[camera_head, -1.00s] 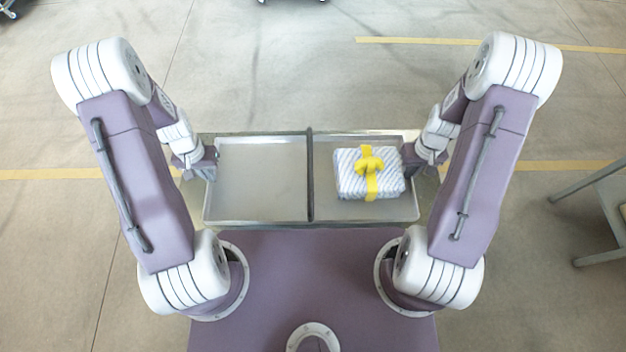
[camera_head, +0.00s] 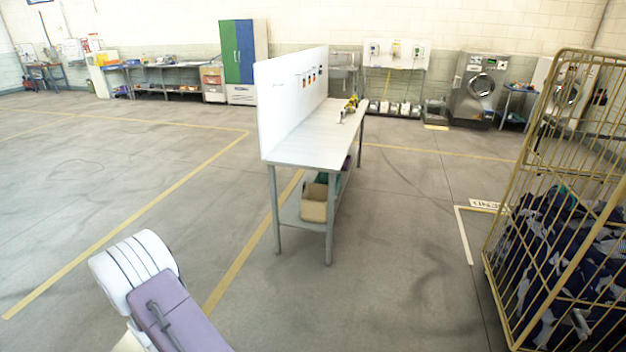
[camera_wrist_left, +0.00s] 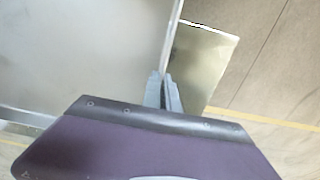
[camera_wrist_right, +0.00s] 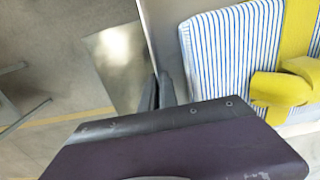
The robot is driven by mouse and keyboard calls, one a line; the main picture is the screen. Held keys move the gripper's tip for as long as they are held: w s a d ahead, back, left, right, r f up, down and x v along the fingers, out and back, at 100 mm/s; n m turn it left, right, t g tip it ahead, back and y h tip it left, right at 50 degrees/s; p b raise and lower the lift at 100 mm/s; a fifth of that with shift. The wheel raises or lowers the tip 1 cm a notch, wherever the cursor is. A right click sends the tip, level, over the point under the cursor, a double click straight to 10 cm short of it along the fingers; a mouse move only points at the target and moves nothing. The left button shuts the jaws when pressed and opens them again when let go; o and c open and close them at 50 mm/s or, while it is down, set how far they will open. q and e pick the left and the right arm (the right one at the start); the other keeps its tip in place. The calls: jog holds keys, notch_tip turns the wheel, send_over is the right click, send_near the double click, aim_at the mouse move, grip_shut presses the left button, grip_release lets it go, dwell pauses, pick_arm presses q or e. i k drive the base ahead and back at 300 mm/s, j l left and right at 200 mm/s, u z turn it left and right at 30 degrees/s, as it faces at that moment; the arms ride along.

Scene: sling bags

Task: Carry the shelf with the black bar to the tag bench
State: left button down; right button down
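The metal shelf shows in the left wrist view (camera_wrist_left: 90,60), where its bare floor fills the upper left. My left gripper (camera_wrist_left: 162,90) is shut on its end rim. In the right wrist view my right gripper (camera_wrist_right: 159,90) is shut on the opposite end wall of the shelf (camera_wrist_right: 165,40). A blue-and-white striped parcel (camera_wrist_right: 228,55) with a yellow ribbon (camera_wrist_right: 285,85) sits in the shelf beside that wall. The black bar is out of view now. The likely tag bench (camera_head: 310,145), a grey table with a white back panel (camera_head: 290,95), stands ahead in the head view.
Small yellow and dark items (camera_head: 350,106) lie at the bench's far end, and boxes (camera_head: 318,203) sit on its lower shelf. A yellow wire cage (camera_head: 540,150) of dark cloth stands at right. The floor before the bench is clear.

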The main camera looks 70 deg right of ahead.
aim_at(322, 159)
jog(key=k+z, duration=0.4)
jog(key=z, duration=1.8)
jog(key=i+z, duration=0.3)
jog(key=i, duration=2.4)
jog(key=i+j, duration=0.15)
jog(key=i, duration=1.8)
